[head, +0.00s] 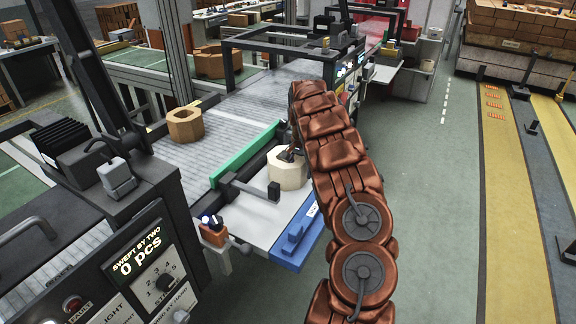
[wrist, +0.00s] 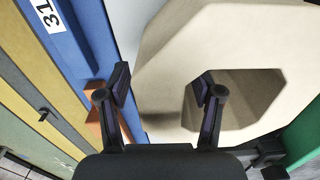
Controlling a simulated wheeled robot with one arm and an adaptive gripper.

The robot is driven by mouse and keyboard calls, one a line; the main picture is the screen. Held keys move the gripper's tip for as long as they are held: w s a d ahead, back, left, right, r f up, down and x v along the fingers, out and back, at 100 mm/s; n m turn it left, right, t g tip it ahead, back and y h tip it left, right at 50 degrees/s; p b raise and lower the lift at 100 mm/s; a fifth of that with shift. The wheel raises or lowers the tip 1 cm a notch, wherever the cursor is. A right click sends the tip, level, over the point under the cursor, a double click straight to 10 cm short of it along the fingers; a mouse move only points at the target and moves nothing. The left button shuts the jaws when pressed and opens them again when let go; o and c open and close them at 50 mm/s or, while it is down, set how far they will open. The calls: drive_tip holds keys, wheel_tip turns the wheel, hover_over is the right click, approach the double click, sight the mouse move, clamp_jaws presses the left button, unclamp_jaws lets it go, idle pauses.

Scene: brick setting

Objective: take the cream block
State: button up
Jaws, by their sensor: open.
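The cream block (head: 288,176) is a faceted ring with a hole through it. It rests on the pale tray (head: 262,222) beside the conveyor, partly hidden behind my arm in the head view. In the wrist view the cream block (wrist: 230,35) fills the upper right. My gripper (wrist: 165,78) is open over the block's left wall. Its right finger is at the hole and its left finger is outside the wall. A gap shows between the left finger and the block; contact of the right finger cannot be told. In the head view my gripper (head: 291,154) is small and dark.
A green bar (head: 245,160) runs behind the block. A dark stop arm (head: 250,189) reaches in from the left. A blue rail (head: 297,235) edges the tray's front. A tan ring block (head: 185,126) sits on the conveyor. The green floor at right is clear.

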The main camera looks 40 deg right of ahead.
drive_tip(key=shift+f, duration=0.85)
clamp_jaws()
